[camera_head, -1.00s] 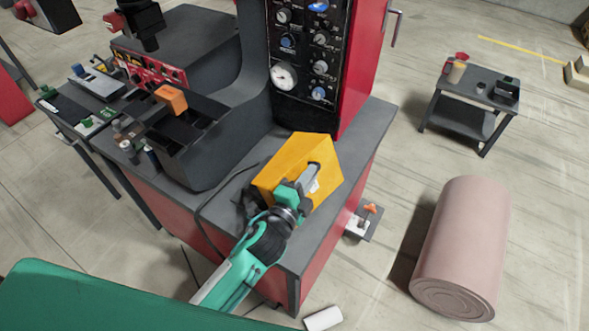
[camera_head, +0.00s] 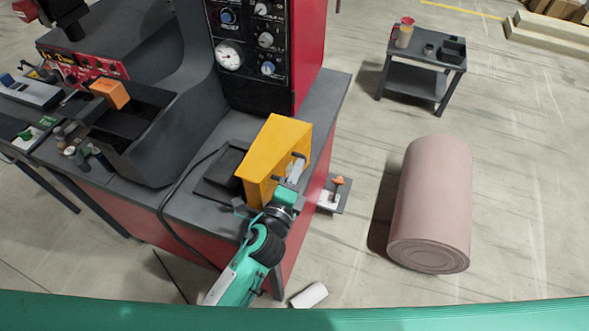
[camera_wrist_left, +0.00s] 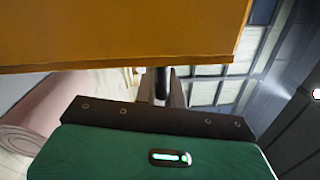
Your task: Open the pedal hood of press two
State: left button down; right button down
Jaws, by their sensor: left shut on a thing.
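The yellow pedal hood (camera_head: 272,150) is on the corner of the grey bench top, below the gauge panel. It stands tilted up on its right side, and a flat black pedal unit (camera_head: 220,172) lies uncovered at its left. My left gripper (camera_head: 291,180) is shut on the hood's handle (camera_head: 299,164) on the side facing right. In the left wrist view the hood (camera_wrist_left: 120,35) fills the top and a dark handle bar (camera_wrist_left: 161,82) runs between the fingers. My right gripper is not in view.
The press's control panel (camera_head: 250,70) rises behind the hood. A black cable (camera_head: 170,205) curves along the bench's left. A pink roll (camera_head: 432,200) and a small cart (camera_head: 424,65) stand on the floor to the right.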

pick_arm(q)
jog(key=c, duration=1.5)
grip_release()
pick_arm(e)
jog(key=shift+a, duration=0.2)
